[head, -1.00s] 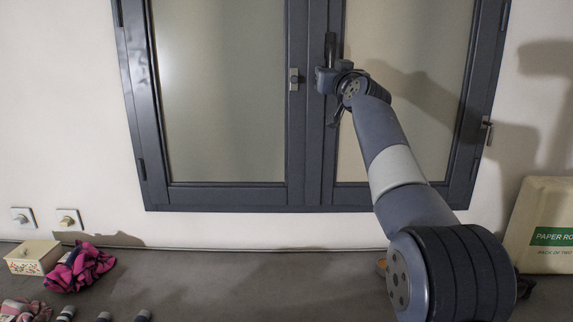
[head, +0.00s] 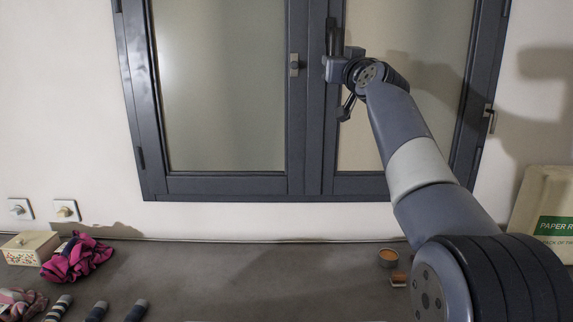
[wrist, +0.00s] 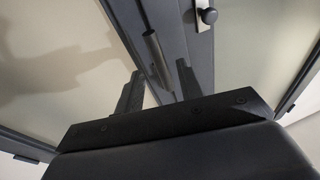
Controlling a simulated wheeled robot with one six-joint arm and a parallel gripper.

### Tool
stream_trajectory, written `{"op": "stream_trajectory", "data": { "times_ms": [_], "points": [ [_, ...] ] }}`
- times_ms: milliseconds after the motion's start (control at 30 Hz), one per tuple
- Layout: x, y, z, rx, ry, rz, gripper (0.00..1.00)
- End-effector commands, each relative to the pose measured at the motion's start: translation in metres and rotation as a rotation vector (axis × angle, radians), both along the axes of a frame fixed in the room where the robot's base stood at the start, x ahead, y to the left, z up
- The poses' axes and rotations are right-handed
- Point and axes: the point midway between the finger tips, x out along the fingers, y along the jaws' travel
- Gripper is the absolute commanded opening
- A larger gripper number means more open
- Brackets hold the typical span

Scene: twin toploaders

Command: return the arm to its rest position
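My arm rises from the lower right of the head view, in front of the right part of the window, with its end raised. My gripper (head: 334,32) is in front of the window's middle frame and points upward. It holds nothing that I can see. In the wrist view its two dark fingers (wrist: 158,80) stand apart with a gap between them. A dark cylindrical piece (wrist: 157,55) on the window frame shows beyond the gap; whether it touches the fingers I cannot tell, but it appears clear of them.
The grey-framed window (head: 225,185) fills the wall behind my arm. On the dark counter (head: 240,270) are a cream box (head: 30,247), a pink cloth (head: 75,259), rolled socks, and an orange-topped cup (head: 388,257). A paper-roll pack (head: 545,205) stands right. The counter's middle is clear.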

Motion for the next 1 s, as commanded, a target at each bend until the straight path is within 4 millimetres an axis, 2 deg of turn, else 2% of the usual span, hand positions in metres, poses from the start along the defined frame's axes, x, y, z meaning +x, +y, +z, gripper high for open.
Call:
{"op": "stream_trajectory", "data": {
  "times_ms": [33,333,400,1000],
  "points": [
    [-0.009,-0.002,-0.006,0.001,-0.002,-0.001,0.36],
    [-0.055,-0.011,-0.015,0.000,-0.002,0.000,0.36],
    [-0.036,-0.007,-0.005,0.000,0.004,0.001,0.36],
    [0.051,0.010,0.014,-0.001,0.002,0.001,0.36]
  ]
}}
